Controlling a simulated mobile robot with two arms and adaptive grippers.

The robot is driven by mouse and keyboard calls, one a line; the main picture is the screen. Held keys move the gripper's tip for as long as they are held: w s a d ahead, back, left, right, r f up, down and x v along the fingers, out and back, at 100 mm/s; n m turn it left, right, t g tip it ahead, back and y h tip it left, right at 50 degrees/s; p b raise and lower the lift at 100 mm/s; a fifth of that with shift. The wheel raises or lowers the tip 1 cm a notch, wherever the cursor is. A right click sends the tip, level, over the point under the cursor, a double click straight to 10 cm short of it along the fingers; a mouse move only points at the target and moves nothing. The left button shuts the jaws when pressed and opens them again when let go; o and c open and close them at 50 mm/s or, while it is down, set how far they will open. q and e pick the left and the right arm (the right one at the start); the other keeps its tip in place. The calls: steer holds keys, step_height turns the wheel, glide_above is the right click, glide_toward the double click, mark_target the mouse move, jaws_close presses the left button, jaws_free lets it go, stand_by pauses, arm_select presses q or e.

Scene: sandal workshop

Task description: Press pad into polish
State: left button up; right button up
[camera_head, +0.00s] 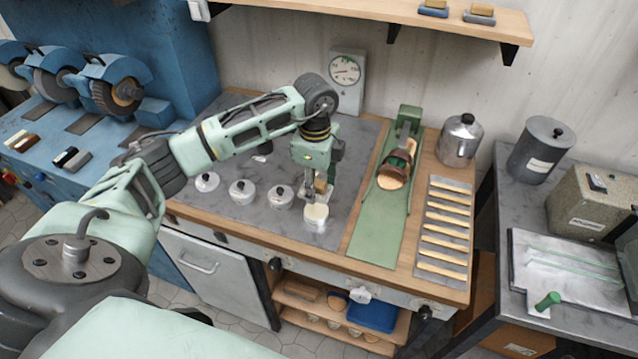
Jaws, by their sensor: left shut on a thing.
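My left gripper (319,193) points down over the metal-topped bench and is shut on a small pad with a brown upper part (320,186). The fingers hide much of the pad. An open round tin of pale polish (316,217) stands right below the fingertips. I cannot tell whether the pad touches the polish. My right gripper is not in view.
A green stand (378,232) holding a sandal (392,178) is right of the tin, beside a rack of strips (444,232). A metal canister (460,140) and a dial clock (346,70) stand behind. Grinding wheels (115,90) are at left. A shelf (400,12) overhangs the bench.

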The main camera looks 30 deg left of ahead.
mark_target(316, 210)
arm_select(q)
steer(key=shift+f+b, duration=0.35)
steer(key=shift+f, duration=0.15)
step_height(316, 210, down, 4)
steer(key=b, duration=0.2)
steer(key=shift+r+b, duration=0.2)
steer(key=shift+b, duration=0.15)
steer(key=shift+f+b, duration=0.45)
steer(key=shift+f, duration=0.2)
steer(key=shift+f, duration=0.4)
steer(key=shift+f+b, duration=0.15)
steer(key=shift+b, duration=0.15)
stand_by(0.6)
